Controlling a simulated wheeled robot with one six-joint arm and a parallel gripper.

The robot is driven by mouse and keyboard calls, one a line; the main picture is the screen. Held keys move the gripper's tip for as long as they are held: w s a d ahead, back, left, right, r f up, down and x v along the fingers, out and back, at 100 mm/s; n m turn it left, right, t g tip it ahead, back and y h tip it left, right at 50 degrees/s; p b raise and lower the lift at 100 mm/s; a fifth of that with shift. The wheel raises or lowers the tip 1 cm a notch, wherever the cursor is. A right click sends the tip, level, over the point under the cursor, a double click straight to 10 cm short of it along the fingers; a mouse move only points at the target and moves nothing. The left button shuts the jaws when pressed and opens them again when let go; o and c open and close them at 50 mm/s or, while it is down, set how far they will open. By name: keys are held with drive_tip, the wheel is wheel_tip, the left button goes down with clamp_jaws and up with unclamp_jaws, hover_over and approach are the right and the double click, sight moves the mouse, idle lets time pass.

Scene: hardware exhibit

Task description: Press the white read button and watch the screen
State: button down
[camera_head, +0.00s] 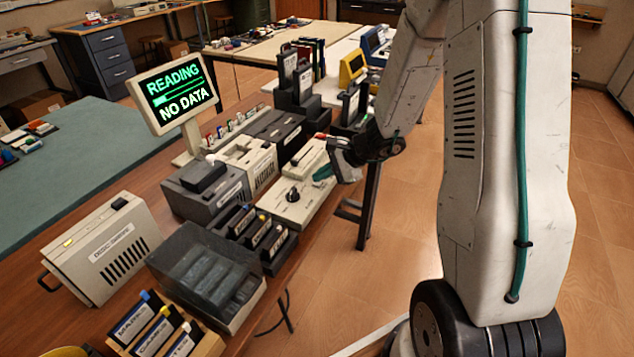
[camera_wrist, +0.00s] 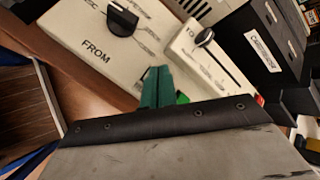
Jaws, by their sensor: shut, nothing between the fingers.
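The screen (camera_head: 175,92) stands on a white stand at the back left of the bench and shows "READING", a partly filled bar and "NO DATA" in green and white. My gripper (camera_head: 322,173) is over the cream control panel (camera_head: 296,211), its green fingertips shut and empty. In the wrist view the shut fingertips (camera_wrist: 157,86) are at the panel's near edge, between a black knob (camera_wrist: 122,22) marked "FROM" and a slider (camera_wrist: 205,37) marked "TO". I cannot make out the white read button. I cannot tell whether the fingertips touch the panel.
A cream box (camera_head: 104,247) and a clear-lidded case (camera_head: 204,273) stand left of the panel. A rack of black cartridges (camera_head: 262,236) is close beside it. A dark labelled box (camera_wrist: 265,45) stands right of the slider. The floor on the right is open.

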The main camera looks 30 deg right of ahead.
drive_tip(key=shift+r, duration=0.7)
wheel_tip(320, 180, up, 5)
drive_tip(key=shift+r, duration=0.1)
idle(0.9)
drive_tip(key=s+a+r+n+g+h, duration=0.1)
drive_tip(key=s+r+n, duration=0.4)
drive_tip(key=s, duration=0.5)
drive_tip(key=s+a+r+n+g+h, duration=0.2)
drive_tip(key=s+r+n, duration=0.3)
drive_tip(key=s, duration=0.5)
drive_tip(key=s+a+r+n+g+h, duration=0.1)
drive_tip(key=s+a+r+n+h, duration=0.1)
drive_tip(key=s+r+n, duration=0.4)
drive_tip(key=shift+s+a+n+g+h, duration=0.35)
drive_tip(key=shift+s+n+h, duration=0.45)
drive_tip(key=shift+s, duration=1.8)
